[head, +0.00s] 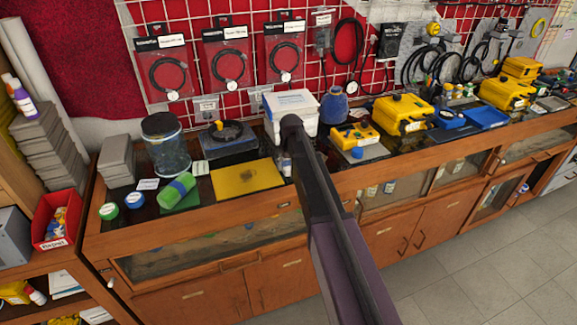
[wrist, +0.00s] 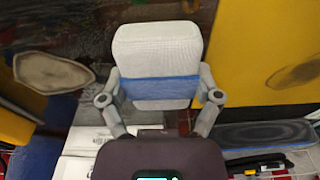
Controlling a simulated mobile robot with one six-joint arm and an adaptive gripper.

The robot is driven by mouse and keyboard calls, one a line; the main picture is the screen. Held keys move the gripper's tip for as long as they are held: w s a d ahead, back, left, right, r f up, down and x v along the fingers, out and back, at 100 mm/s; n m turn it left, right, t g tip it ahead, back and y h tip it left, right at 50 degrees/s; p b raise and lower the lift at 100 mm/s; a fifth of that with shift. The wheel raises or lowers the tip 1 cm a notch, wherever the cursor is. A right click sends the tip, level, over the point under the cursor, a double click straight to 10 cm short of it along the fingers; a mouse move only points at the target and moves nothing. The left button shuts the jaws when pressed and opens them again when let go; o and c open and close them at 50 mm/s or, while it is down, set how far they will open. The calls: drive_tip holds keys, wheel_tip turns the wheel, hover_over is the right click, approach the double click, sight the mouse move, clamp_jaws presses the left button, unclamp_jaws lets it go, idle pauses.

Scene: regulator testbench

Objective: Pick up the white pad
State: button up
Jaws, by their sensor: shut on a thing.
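The white pad (wrist: 157,50) fills the upper middle of the wrist view. It is a rounded block with a woven white surface and a blue band across its lower part. My gripper (wrist: 161,82) is shut on it, with one grey finger on each side of the pad. In the head view my dark arm reaches over the bench and hides most of my gripper. A small pale part shows beside the arm's end, too small to tell whether it is pad or finger.
A white box (head: 289,108) and a blue pot (head: 334,107) stand behind. Yellow cases (head: 402,113) stand to the right.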

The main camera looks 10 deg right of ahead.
sight(288, 162)
drive_tip(key=shift+r, duration=0.1)
wheel_tip(288, 162, up, 4)
drive_tip(key=p, duration=0.4)
drive_tip(key=s+r+p, duration=0.1)
drive_tip(key=s, duration=1.5)
drive_tip(key=shift+d+r, duration=0.1)
drive_tip(key=o, duration=0.3)
drive_tip(key=shift+c, duration=0.8)
